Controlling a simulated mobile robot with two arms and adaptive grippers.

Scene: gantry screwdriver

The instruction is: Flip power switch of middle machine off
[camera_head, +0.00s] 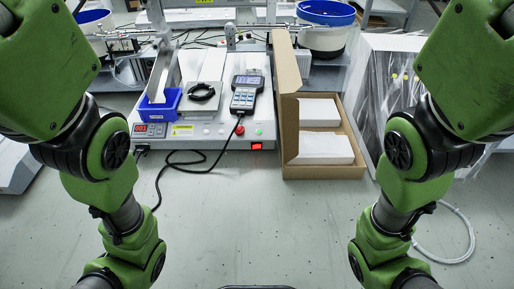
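The middle machine (215,129) is a light grey unit in the centre of the head view. Its red power switch (256,146) sits on the front face at the lower right. A larger red button (239,130) and a small green button (258,131) are on the top surface near it. The switch is too small to tell its position. My green arms come down at the left and right sides, apart from the machine. Both grippers are out of view below the frame.
An open cardboard box (325,172) with white packs stands right of the machine. A handheld controller (246,92) and a blue bin (160,106) are on the machine. A black cable (172,165) hangs in front. The floor (255,225) between my arms is clear.

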